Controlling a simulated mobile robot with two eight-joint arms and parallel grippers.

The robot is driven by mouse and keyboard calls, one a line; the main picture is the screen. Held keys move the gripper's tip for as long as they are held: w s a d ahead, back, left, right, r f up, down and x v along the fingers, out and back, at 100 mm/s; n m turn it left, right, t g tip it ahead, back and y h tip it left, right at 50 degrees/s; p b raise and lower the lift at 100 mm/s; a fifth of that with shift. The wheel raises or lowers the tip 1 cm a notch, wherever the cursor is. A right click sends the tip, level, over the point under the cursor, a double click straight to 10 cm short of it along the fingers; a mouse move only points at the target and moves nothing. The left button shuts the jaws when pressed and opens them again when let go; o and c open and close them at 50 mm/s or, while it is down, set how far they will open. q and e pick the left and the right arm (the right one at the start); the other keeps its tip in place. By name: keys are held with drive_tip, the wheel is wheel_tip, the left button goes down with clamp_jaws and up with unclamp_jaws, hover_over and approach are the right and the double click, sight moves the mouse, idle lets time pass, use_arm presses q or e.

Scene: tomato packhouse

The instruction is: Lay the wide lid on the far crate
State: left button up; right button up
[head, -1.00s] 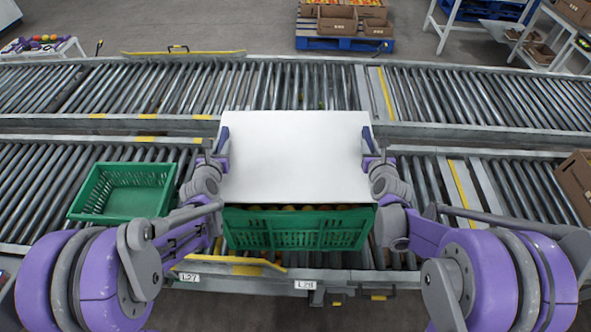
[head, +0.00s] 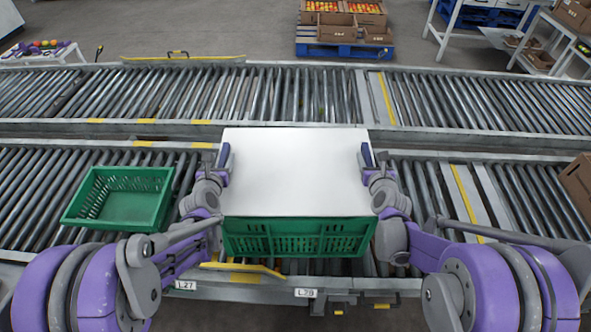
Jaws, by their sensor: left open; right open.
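The wide white lid (head: 295,172) lies flat over a green crate (head: 298,238) on the near roller conveyor. Its near edge meets the crate's front rim, and the crate's inside is hidden. Only the crate's slotted front wall shows. My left gripper (head: 216,156) is open at the lid's left edge, towards its far end. My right gripper (head: 375,157) is open at the lid's right edge, at a similar height. Whether the fingers still touch the lid I cannot tell. No second crate shows behind the lid.
An empty green crate (head: 118,198) sits on the near conveyor (head: 30,190) to the left. The far conveyor (head: 470,102) is clear behind the lid. A brown box (head: 578,180) stands at the right edge. A blue pallet (head: 343,50) with boxes is on the floor beyond.

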use_arm(q)
drive_tip(key=v, duration=1.1)
drive_tip(key=shift+s+r, duration=0.1)
drive_tip(key=shift+s, duration=0.25)
use_arm(e)
drive_tip(key=shift+s, duration=0.1)
drive_tip(key=v, duration=1.2)
